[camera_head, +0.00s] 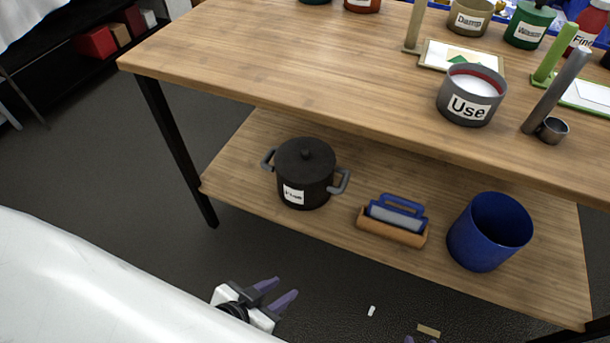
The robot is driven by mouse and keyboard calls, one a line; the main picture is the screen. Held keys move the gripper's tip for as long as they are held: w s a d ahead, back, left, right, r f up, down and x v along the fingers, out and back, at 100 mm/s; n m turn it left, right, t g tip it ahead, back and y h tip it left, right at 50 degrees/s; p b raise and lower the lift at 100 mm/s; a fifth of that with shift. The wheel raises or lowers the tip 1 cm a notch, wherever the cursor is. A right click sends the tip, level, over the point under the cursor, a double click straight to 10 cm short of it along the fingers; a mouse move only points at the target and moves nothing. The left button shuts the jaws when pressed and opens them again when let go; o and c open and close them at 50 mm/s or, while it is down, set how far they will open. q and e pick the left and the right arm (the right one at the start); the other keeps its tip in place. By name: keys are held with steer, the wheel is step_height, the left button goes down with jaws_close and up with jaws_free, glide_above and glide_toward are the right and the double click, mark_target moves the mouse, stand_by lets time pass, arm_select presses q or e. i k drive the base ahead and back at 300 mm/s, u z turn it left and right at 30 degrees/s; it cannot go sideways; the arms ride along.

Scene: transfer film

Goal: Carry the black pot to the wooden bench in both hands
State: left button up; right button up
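The black pot (306,165) stands upright, lid on, on the lower shelf of the wooden bench (250,62). It has a grey handle on each side and a white label on its front. My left gripper (286,286) is open and empty, below and in front of the shelf, apart from the pot. Only the purple fingertips of my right gripper (420,340) show at the bottom edge.
A brown-and-blue caddy (393,226) and a blue bin (488,233) stand right of the pot on the lower shelf (237,180). A grey "Use" pot (472,95) and several other items crowd the bench top's right; its left is clear. A dark bench leg (180,150) stands at left.

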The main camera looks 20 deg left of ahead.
mark_target(327, 67)
steer(key=z, duration=0.2)
steer(key=k, duration=0.4)
steer(key=u, duration=1.3)
steer(key=i, duration=1.6)
steer(key=z, duration=0.95)
